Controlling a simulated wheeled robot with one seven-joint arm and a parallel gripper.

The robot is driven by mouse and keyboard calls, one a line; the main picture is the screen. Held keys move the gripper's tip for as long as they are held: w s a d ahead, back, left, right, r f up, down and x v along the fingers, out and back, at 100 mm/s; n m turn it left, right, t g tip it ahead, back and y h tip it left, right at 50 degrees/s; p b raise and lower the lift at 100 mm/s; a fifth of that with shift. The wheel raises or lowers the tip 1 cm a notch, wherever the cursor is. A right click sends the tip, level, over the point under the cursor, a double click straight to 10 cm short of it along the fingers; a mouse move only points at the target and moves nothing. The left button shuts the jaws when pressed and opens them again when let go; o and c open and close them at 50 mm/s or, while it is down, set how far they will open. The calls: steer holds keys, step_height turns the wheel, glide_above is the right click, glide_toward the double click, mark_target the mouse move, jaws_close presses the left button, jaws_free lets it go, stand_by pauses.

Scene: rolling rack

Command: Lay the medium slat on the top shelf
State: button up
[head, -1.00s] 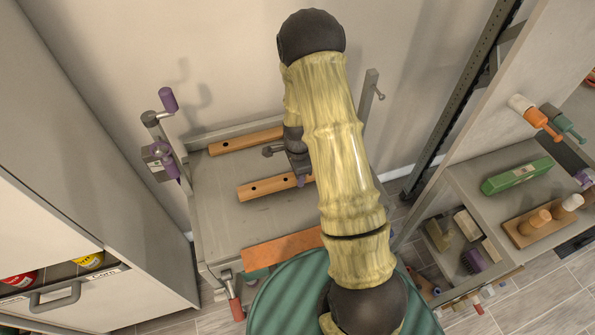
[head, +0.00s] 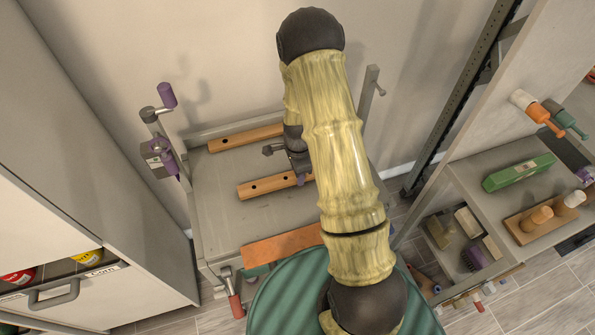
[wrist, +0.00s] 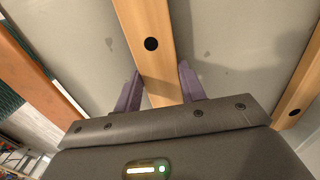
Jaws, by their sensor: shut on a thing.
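My gripper (wrist: 160,80) is shut on a light wooden slat with dark holes (wrist: 140,18), one purple finger on each side of it. In the head view this slat (head: 262,187) is the middle one of three over the grey top shelf (head: 215,225). It lies flat on the shelf or just above it; I cannot tell which. Its right end and most of my gripper are hidden behind my arm. I take it for the medium slat, but its full length is not visible.
A holed slat (head: 245,138) lies along the shelf's back edge and a redder, plain slat (head: 282,247) along the front. A purple-handled crank (head: 165,95) stands at the rack's left. A cabinet (head: 85,170) is left and a shelf unit (head: 500,160) right.

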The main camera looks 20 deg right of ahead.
steer(key=shift+f+b, duration=0.3)
steer(key=shift+f, duration=0.2)
steer(key=o, duration=1.2)
steer(key=shift+c, duration=0.2)
step_height(320, 180, up, 18)
steer(key=shift+f+b, duration=0.25)
steer(key=shift+b, duration=0.1)
